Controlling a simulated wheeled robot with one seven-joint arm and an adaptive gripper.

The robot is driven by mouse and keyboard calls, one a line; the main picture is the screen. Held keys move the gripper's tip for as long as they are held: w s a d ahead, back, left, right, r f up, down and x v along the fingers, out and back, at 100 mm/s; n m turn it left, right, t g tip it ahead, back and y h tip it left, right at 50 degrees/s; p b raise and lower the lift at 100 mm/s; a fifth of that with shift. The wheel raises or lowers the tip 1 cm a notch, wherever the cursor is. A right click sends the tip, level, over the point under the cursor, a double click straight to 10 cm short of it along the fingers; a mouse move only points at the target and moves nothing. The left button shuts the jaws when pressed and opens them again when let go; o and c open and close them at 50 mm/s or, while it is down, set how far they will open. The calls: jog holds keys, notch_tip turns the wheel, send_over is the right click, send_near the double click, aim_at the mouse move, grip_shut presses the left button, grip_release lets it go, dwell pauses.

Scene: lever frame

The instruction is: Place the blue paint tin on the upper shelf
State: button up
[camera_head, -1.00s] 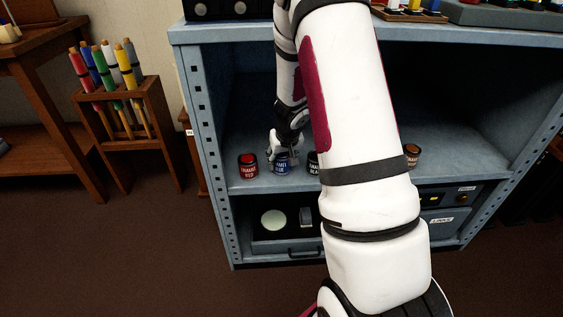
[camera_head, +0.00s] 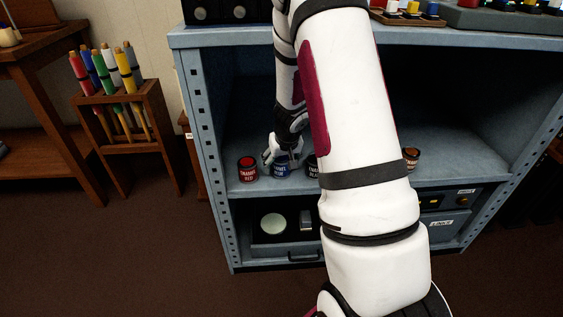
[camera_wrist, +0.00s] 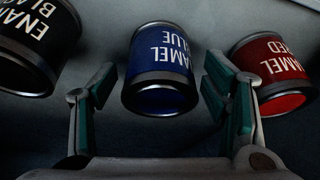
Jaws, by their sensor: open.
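The blue paint tin (camera_head: 281,169) stands upright on the shelf inside the blue-grey metal rack, labelled enamel blue. In the wrist view the same blue tin (camera_wrist: 160,75) is between the two fingers, with gaps visible on both sides. My gripper (camera_wrist: 160,80) is open around it. In the head view my gripper (camera_head: 281,157) is at the tin, partly hidden by my own arm. The rack's top board (camera_head: 470,37) lies above this shelf.
A red tin (camera_head: 247,170) stands close to the left, a black tin (camera_head: 312,166) close to the right. An orange-brown tin (camera_head: 411,158) stands farther right. Equipment fills the lower bay.

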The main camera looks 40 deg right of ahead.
jog(key=p+v, duration=0.5)
jog(key=v, duration=0.6)
jog(key=s+a+r+n+y, duration=0.2)
jog(key=s+a+r, duration=0.2)
jog(key=a+r, duration=0.45)
jog(key=s+a+r+n+y, duration=0.1)
jog(key=s+a+r+y, duration=0.25)
jog(key=a+r, duration=0.5)
jog(key=s+a+r+g+h, duration=0.1)
jog(key=s+a+g+h, duration=0.1)
jog(key=s, duration=1.1)
jog(key=s+a+r+n+g+h, duration=0.1)
jog(key=s+a+r, duration=0.1)
jog(key=s, duration=1.1)
jog(key=shift+a+r+n+g+h, duration=0.3)
jog(key=shift+a+r+g+h, duration=0.1)
jog(key=shift+a, duration=0.25)
notch_tip(320, 180, up, 29)
jog(key=t+p, duration=0.4)
jog(key=p, duration=2.4)
jog(key=shift+d, duration=0.3)
